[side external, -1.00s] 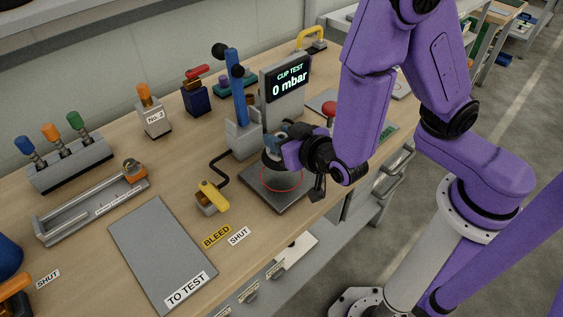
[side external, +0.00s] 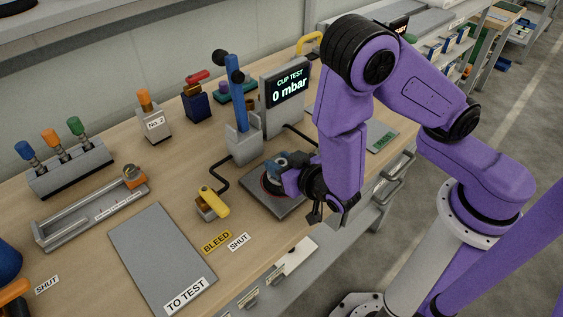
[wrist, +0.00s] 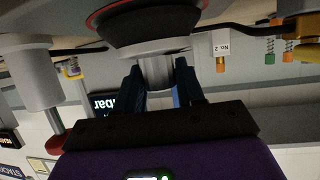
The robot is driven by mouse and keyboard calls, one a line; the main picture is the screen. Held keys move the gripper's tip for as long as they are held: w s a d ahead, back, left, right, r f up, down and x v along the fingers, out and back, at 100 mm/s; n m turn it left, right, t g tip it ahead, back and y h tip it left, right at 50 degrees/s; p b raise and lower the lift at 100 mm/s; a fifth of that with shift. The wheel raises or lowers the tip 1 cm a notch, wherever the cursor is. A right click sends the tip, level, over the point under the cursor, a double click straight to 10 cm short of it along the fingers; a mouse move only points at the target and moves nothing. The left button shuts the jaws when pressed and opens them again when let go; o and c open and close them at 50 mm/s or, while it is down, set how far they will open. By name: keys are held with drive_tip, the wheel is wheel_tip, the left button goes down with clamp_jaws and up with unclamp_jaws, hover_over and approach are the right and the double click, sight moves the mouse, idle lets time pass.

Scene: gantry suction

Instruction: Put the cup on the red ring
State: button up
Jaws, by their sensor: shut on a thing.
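The cup (side external: 273,181) is a dark, wide suction cup with a light grey neck. In the wrist view the cup (wrist: 150,27) appears upside down, with its wide side at the top. My gripper (side external: 285,163) is shut on the neck; both fingers flank it in the wrist view (wrist: 157,75). The cup is upright at the grey test plate (side external: 284,208), over the red ring (side external: 263,188). A red arc shows beside the cup's rim in the wrist view (wrist: 92,17). The cup looks down on the plate or very close to it; contact cannot be told.
The CUP TEST display (side external: 286,86) and a blue-handled post (side external: 237,100) stand behind the plate. A yellow-handled valve (side external: 213,203) is to its left. The TO TEST mat (side external: 158,250) is empty. A black hose runs behind the plate.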

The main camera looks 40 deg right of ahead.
drive_tip(key=shift+f, duration=0.15)
drive_tip(key=o, duration=1.1)
